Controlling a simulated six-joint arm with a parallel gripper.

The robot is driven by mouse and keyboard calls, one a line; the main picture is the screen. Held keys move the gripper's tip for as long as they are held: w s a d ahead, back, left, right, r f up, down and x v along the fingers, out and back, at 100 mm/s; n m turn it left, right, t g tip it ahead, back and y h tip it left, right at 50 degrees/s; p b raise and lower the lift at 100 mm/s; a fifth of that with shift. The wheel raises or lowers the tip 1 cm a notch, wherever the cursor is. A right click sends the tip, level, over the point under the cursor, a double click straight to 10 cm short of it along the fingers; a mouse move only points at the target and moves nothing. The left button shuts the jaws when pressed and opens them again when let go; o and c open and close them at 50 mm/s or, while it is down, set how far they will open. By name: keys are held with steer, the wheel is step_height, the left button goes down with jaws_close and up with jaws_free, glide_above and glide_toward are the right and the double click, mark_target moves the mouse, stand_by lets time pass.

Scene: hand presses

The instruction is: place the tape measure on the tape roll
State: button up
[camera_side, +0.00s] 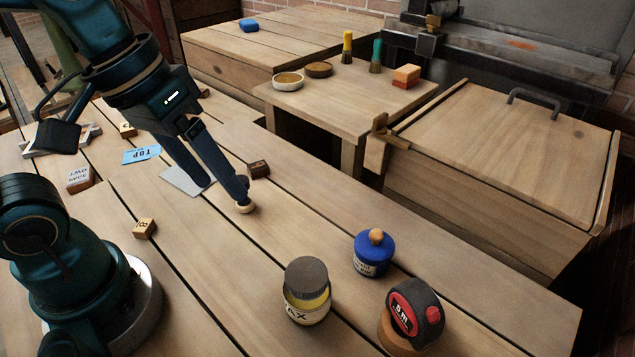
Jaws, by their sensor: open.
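The tape measure (418,311), black and red with a white "5 m" label, is at the lower right of the bench. It rests, somewhat tilted in view, on a round tan-brown thing (393,339) that looks like the tape roll. The tape measure hides much of that roll. My gripper (242,191) is open, well to the left of and behind the tape measure, low over the bench. Its fingertips are at a small pale round wooden piece (244,208); whether they touch it I cannot tell.
A wax jar (307,291) and a blue pot with a wooden knob (374,253) stand near the tape measure. A dark block (259,169) is beside my fingers. A lidded wooden chest (500,160) is behind.

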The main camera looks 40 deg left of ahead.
steer(key=a, duration=0.1)
steer(key=s+a+m+t+y, duration=0.1)
steer(key=a+m+t, duration=0.1)
steer(key=shift+s+f+y, duration=0.3)
steer(key=shift+s, duration=0.05)
